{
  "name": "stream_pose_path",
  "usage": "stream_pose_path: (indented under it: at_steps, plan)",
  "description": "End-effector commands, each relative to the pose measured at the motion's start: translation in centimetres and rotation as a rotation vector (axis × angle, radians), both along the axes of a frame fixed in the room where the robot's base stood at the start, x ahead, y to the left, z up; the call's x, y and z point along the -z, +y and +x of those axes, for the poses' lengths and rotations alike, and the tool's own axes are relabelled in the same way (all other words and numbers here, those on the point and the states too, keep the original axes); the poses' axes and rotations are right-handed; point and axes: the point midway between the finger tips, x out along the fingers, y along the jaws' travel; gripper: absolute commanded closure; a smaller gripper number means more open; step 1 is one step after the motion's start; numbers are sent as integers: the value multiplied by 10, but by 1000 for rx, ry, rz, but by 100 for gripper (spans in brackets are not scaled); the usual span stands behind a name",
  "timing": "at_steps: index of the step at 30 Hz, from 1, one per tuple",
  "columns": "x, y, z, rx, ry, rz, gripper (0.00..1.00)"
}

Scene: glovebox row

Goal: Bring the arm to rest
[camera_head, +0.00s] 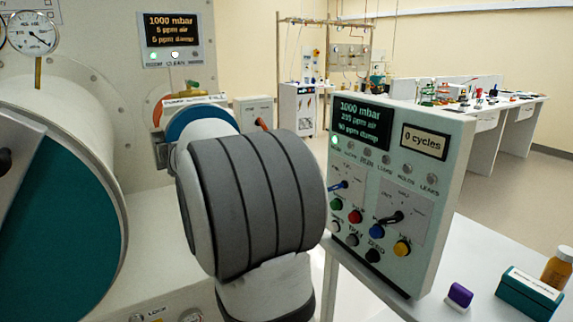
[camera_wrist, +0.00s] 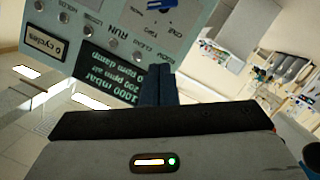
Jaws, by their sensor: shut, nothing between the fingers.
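My arm fills the middle of the head view, raised in front of the glovebox wall, with a grey banded joint (camera_head: 255,200) nearest the camera. My gripper is not distinguishable in the head view. In the wrist view my gripper (camera_wrist: 158,82) shows as two dark fingers pressed together, shut and empty. The control panel (camera_head: 405,185) stands just right of my arm in the head view. In the wrist view the control panel (camera_wrist: 182,40) appears tilted and turned over behind the fingertips. I cannot tell the gap between fingers and panel.
A round teal door (camera_head: 65,215) on a pale cylinder is at the left. A white table (camera_head: 480,270) at right holds a purple block (camera_head: 459,296), a teal box (camera_head: 530,294) and an amber bottle (camera_head: 557,268). Open floor (camera_head: 500,190) lies behind, before a cluttered bench (camera_head: 520,100).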

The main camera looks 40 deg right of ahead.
Motion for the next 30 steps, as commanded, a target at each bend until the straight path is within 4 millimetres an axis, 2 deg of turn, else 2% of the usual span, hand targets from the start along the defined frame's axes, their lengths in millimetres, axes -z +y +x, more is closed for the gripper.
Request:
stream_pose_path:
  at_steps: [10, 14, 17, 20, 24, 27, 30]
  plan:
    - [0, 1, 0, -3, 2, 5, 100]
    - [6, 15, -7, -47, 41, 113, 100]
    - [22, 45, -19, -143, 114, 307, 100]
    - [47, 91, -35, -303, 198, 555, 100]
    - [78, 166, -60, -583, 288, 866, 100]
    - [94, 219, -77, -797, 316, 1036, 100]
    - [103, 263, -92, -989, 319, 1149, 100]
